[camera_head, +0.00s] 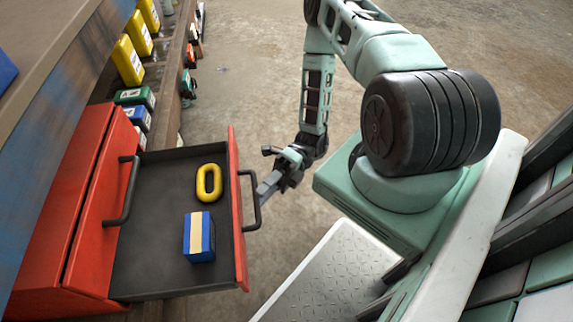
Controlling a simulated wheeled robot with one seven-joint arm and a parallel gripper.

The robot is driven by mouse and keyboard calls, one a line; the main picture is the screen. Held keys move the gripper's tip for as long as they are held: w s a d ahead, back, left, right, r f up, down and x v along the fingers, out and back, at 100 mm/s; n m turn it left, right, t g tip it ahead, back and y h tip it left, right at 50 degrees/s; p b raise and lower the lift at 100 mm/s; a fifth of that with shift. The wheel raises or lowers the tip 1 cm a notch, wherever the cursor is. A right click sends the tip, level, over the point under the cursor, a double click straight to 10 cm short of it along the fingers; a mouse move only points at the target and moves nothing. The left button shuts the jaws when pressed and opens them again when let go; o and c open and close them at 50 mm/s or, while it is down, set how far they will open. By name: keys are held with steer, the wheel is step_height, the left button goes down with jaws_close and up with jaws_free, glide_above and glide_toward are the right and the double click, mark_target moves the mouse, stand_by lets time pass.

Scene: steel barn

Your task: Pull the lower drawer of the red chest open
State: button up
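The red chest (62,215) stands at the left, seen from above. Its lower drawer (140,265) is pulled far out, with its dark inside showing. The red front (237,215) of this drawer carries a dark bar handle (256,216). The drawer above it is closed, with its own dark handle (130,190). My gripper (264,188) is at the open drawer's handle, its grey fingertips at or against the bar. The view does not show whether the fingers are closed around it.
In the open drawer lie a yellow ring (217,183) and a blue box with a pale band (206,250). Yellow bottles (127,62) and small containers stand along the bench behind the chest. The concrete floor (248,75) beyond the drawer is clear.

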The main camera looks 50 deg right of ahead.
steer(key=w+d+f, duration=0.2)
steer(key=d, duration=1.2)
steer(key=shift+p, duration=0.35)
steer(key=shift+d, duration=0.1)
